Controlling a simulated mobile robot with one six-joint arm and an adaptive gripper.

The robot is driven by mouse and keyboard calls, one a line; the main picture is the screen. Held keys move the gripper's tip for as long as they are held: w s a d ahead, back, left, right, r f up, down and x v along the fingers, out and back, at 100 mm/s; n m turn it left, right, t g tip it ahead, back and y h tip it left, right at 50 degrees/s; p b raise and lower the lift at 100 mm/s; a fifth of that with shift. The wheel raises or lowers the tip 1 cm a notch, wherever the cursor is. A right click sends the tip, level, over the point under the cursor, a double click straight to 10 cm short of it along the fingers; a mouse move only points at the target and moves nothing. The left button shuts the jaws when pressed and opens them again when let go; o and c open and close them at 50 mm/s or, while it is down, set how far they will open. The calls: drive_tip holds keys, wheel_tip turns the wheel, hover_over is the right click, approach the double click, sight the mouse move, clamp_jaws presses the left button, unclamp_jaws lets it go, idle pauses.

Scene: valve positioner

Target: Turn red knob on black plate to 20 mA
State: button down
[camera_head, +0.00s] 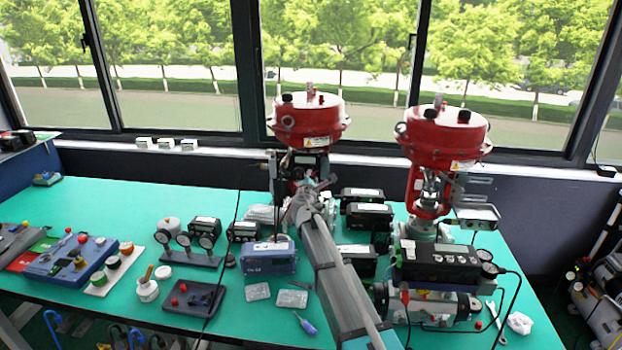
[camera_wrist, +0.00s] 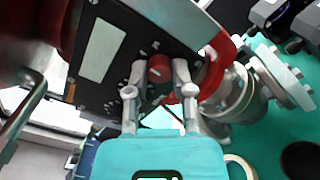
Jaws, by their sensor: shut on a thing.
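In the wrist view a small red knob (camera_wrist: 159,67) with a pale mark on top sits at the edge of a black plate (camera_wrist: 128,50), which carries a white label. My gripper (camera_wrist: 160,75) is shut on the red knob, one finger on each side of it. No scale or current reading is legible. In the head view my gripper (camera_head: 303,196) is at the left red valve actuator (camera_head: 308,122), below its dome. My arm and gripper hide the knob and plate there.
A second red valve (camera_head: 447,133) stands at right behind a black device (camera_head: 440,262) with cables. A blue-grey box (camera_head: 268,258), gauges on a stand (camera_head: 190,258) and a black tray with red parts (camera_head: 193,299) lie on the green bench (camera_head: 100,205). The wrist view also shows metal fittings (camera_wrist: 240,92) at right.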

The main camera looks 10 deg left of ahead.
drive_tip(key=m, duration=0.7)
drive_tip(key=shift+m, duration=0.4)
idle(0.3)
drive_tip(key=shift+c, duration=2.4)
unclamp_jaws()
drive_tip(key=shift+s, duration=0.1)
drive_tip(key=s, duration=1.1)
drive_tip(key=shift+s+a, duration=0.2)
drive_tip(key=shift+s, duration=0.2)
